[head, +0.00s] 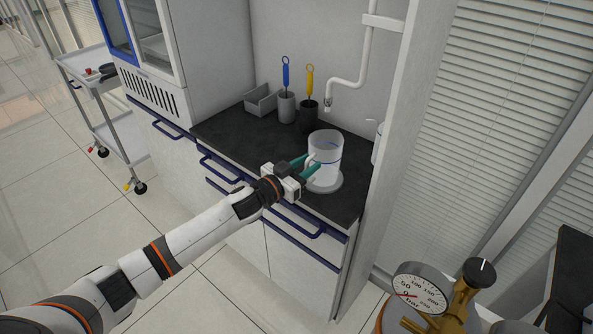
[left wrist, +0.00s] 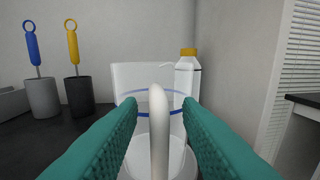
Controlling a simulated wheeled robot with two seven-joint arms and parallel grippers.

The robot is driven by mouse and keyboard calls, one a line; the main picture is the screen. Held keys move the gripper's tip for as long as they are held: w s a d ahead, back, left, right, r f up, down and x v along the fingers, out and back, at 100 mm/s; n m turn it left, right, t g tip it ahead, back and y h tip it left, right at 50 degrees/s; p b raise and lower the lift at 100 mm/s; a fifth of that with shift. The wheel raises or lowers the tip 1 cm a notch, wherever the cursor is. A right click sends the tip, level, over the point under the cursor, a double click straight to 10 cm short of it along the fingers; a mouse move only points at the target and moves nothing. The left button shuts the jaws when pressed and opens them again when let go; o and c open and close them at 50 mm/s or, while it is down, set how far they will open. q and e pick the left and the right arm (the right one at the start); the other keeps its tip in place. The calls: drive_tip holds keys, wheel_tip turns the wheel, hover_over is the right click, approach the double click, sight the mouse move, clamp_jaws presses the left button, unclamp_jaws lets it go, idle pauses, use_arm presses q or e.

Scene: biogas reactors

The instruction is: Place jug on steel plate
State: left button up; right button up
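The clear jug (head: 326,146) with a blue band stands upright on the dark counter side. A round pale grey disc (head: 338,185), seemingly the steel plate, shows beneath the jug, which appears to rest on it. My left gripper (head: 309,166) is at the jug's handle, on its near left side. In the left wrist view, the white handle (left wrist: 158,130) stands between my two teal fingers, with a visible gap on each side. The jug's body (left wrist: 138,76) is behind the handle. My right gripper is not in view.
On the dark counter (head: 240,137) stand a grey bin (head: 260,100) and two holders with a blue-handled brush (head: 286,75) and a yellow-handled brush (head: 309,82). A white bottle with an orange cap (left wrist: 187,75) stands behind the jug. A white pipe (head: 347,83) hangs above.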

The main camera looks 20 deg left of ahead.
use_arm(q)
drive_tip(key=b+v, duration=0.1)
drive_tip(key=v, duration=1.1)
drive_tip(key=shift+a, duration=0.1)
drive_tip(key=s+a+f+n+g+y, duration=0.1)
drive_tip(key=s+a+f+g+y, duration=0.15)
drive_tip(key=f, duration=0.85)
drive_tip(key=s+a+f+n+g+y, duration=0.1)
drive_tip(key=s+a+f+y, duration=0.15)
drive_tip(key=f, duration=0.85)
drive_tip(key=s+a+f+n+g+y, duration=0.1)
drive_tip(key=s+a+f+g+y, duration=0.2)
drive_tip(key=f, duration=0.8)
drive_tip(key=s+d+f+g, duration=0.2)
drive_tip(key=s+f+g, duration=0.2)
drive_tip(key=s+f, duration=1.45)
drive_tip(key=s+d+f+g, duration=0.2)
drive_tip(key=s+d, duration=0.1)
drive_tip(key=s, duration=0.7)
drive_tip(key=s+d+f+g, duration=0.2)
drive_tip(key=s+d, duration=0.1)
drive_tip(key=s, duration=0.7)
drive_tip(key=shift+s+d+f+g, duration=0.2)
drive_tip(key=shift+d+g, duration=0.1)
drive_tip(key=shift+g, duration=0.05)
